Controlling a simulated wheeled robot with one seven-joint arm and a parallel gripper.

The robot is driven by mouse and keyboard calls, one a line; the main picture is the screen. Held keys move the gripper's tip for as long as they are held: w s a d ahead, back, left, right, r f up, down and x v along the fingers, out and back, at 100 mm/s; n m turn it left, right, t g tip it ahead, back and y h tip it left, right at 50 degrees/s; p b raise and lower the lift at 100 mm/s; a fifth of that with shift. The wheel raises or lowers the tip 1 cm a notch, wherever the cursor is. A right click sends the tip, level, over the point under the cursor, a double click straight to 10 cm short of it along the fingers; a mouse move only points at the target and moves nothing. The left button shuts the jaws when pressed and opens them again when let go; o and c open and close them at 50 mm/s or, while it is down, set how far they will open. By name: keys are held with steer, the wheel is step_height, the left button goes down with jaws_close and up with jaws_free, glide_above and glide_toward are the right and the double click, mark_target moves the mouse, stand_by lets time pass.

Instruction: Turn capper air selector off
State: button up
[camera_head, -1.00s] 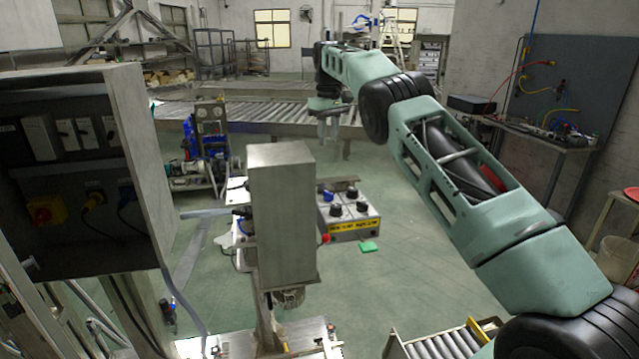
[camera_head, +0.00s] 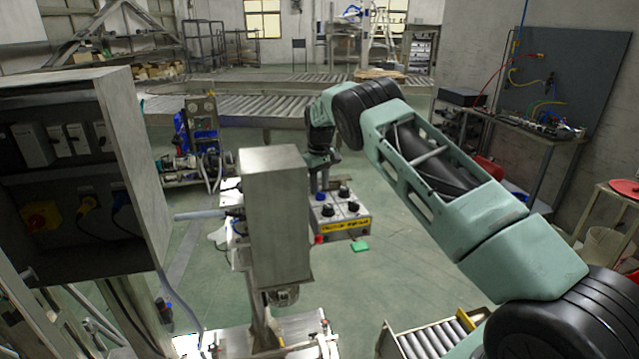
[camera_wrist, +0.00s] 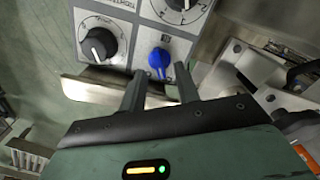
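A grey control box (camera_head: 345,224) with several knobs stands beyond the steel box in the head view. A small blue selector knob (camera_wrist: 159,59) sits on its panel (camera_wrist: 128,18) in the wrist view, its handle pointing roughly up and down in the picture. I cannot read its label. My gripper (camera_wrist: 159,71) is open, its two fingers apart on either side of the blue knob, tips near the panel. I cannot tell whether they touch the knob. In the head view my gripper (camera_head: 319,181) is over the box's back left corner, partly hidden.
Black dial knobs (camera_wrist: 98,46) sit close to the blue one. A tall steel box (camera_head: 275,215) on a post stands in front of the control box. An electrical cabinet (camera_head: 150,160) is at the left. Floor right of the control box is clear.

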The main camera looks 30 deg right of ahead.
steer(key=shift+f, duration=0.9)
steer(key=shift+c, duration=0.3)
jaws_close()
